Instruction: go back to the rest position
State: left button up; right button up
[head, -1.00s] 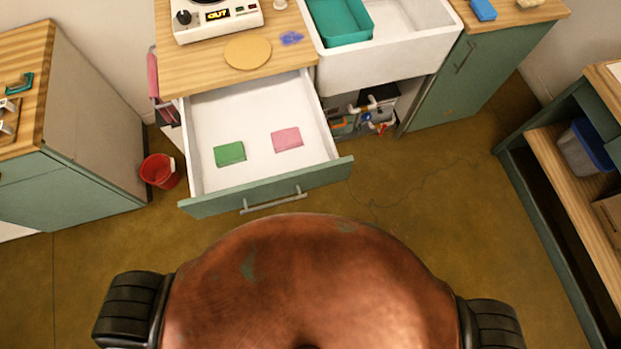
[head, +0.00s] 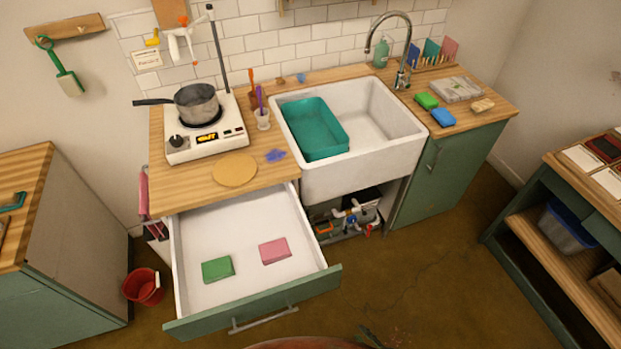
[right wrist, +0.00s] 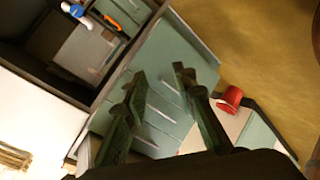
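My right gripper (right wrist: 158,75) shows in the right wrist view with its two dark fingers apart and nothing between them. In the head view only the tips of my right gripper (head: 378,337) show at the bottom edge, in front of the drawer and to the right of its handle. The open drawer (head: 235,220) holds a green packet (head: 218,269) and a pink packet (head: 275,251) lying flat, apart from each other. My left gripper is in neither view.
The drawer juts out below the counter (head: 200,186). A red bucket (head: 144,287) stands on the floor left of it. A sink (head: 365,170) holds a teal tub (head: 315,130). A shelf unit (head: 525,255) stands at right. Floor (head: 430,285) between is clear.

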jog(key=s+d+f+m+g+h+p, duration=0.1)
jog(key=s+d+f+m+g+h, duration=0.35)
jog(key=s+d+f+m, duration=0.7)
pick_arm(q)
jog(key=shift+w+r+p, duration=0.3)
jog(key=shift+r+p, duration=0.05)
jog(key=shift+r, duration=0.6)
pick_arm(e)
jog(key=s+d+f+m+g, duration=0.1)
jog(key=s+f, duration=0.4)
jog(key=s, duration=0.6)
jog(key=s+d+f+m+g+h, duration=0.1)
jog(key=s+f+g, duration=0.3)
jog(key=s, duration=0.8)
jog(key=shift+d+f+m, duration=0.6)
jog(key=shift+f+m, duration=0.25)
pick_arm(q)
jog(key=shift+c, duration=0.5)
pick_arm(e)
jog(key=shift+s+h, duration=0.1)
jog(key=shift+h, duration=0.15)
